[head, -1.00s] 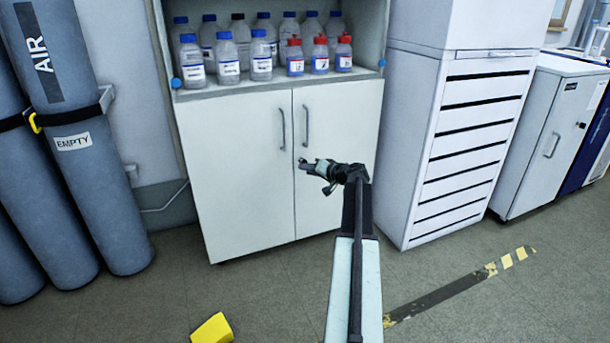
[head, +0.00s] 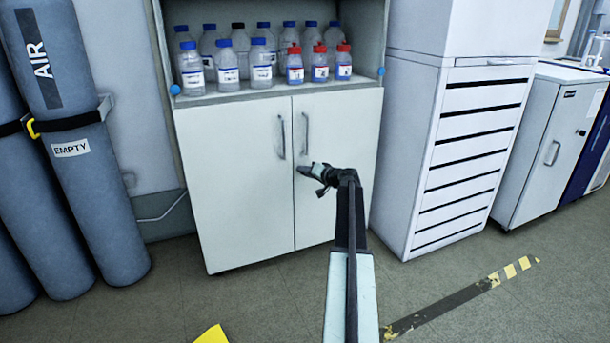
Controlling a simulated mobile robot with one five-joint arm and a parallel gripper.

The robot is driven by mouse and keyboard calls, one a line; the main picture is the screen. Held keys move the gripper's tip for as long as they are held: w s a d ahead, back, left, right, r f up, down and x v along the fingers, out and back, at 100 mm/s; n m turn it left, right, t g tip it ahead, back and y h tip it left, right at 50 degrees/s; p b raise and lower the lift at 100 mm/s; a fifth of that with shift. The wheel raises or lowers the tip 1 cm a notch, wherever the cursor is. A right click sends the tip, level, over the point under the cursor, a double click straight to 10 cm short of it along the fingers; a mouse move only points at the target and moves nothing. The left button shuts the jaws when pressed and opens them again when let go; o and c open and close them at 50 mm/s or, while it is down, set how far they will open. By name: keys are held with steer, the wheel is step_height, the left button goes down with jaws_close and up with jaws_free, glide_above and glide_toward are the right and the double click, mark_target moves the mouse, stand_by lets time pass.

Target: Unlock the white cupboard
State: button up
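The white cupboard (head: 235,190) stands in the middle of the head view with both lower doors shut. Each door has a vertical grey handle, the left handle (head: 282,137) and the right handle (head: 305,134), near the centre seam. My gripper (head: 302,170) is in front of the right door, just below its handle and close to the seam. Whether it touches the door I cannot tell. Its fingers are small and seen from behind, so open or shut does not show. The lock and any key are not discernible; the gripper may cover that spot.
Several bottles with blue and red caps (head: 295,66) stand on the open shelf above the doors. Grey gas cylinders (head: 80,150) stand at the left. A white drawer unit (head: 470,150) stands close at the right. A yellow object (head: 212,335) lies on the floor in front.

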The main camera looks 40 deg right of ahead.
jaws_close()
steer(key=shift+a, duration=0.15)
steer(key=shift+r, duration=0.1)
steer(key=n+g+h+p, duration=0.1)
steer(key=n, duration=0.2)
steer(key=n+g+h+p, duration=0.1)
steer(key=n+h, duration=0.1)
steer(key=n, duration=0.1)
steer(key=shift+w+a+p, duration=0.1)
steer(key=shift+a+p, duration=0.1)
steer(key=shift+p, duration=0.2)
stand_by(0.4)
jaws_free()
